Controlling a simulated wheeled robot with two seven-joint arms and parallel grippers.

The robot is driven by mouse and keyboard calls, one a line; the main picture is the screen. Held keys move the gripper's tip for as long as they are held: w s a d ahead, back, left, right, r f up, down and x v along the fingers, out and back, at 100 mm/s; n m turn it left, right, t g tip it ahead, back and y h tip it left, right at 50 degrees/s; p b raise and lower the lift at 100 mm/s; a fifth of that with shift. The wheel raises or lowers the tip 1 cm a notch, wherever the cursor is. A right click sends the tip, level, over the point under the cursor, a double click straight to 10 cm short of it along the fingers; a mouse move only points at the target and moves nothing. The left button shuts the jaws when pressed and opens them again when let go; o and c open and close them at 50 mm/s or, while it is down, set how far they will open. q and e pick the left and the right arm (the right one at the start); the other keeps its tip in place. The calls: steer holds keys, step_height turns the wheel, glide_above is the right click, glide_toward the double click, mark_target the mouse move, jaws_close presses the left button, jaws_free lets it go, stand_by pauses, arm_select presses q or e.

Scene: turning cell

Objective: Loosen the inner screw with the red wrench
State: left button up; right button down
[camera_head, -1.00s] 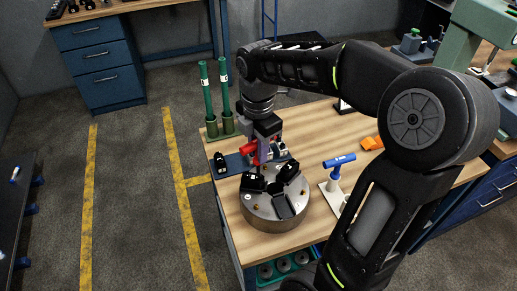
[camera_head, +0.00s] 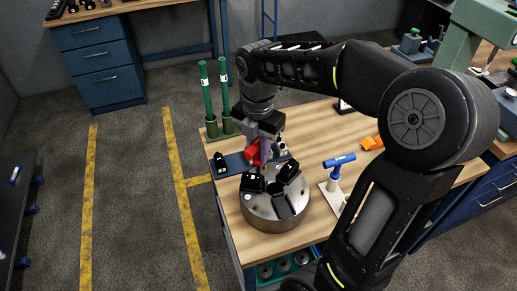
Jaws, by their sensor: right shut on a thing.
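The red wrench (camera_head: 251,155) is held in my right gripper (camera_head: 262,145), which comes down over the far side of the chuck and is shut on it. The wrench's lower end is near the far black jaw, and I cannot tell whether it sits on a screw. The round metal chuck (camera_head: 262,218) with black jaws (camera_head: 281,206) lies on the wooden table. Small brass-coloured screws (camera_head: 291,220) show on its top. Which one is the inner screw is hard to tell at this size. My left gripper is not in view.
A blue T-handled wrench (camera_head: 339,160) stands in a pale holder right of the chuck. Green cylinders (camera_head: 206,90) stand at the table's far left corner. A blue plate (camera_head: 236,163) lies behind the chuck. An orange piece (camera_head: 372,142) lies further right.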

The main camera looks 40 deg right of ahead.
mark_target(258, 139)
steer(key=shift+n, duration=0.9)
steer(key=shift+n, duration=1.1)
steer(key=shift+m, duration=0.7)
steer(key=shift+r, duration=0.15)
steer(key=shift+r, duration=2.35)
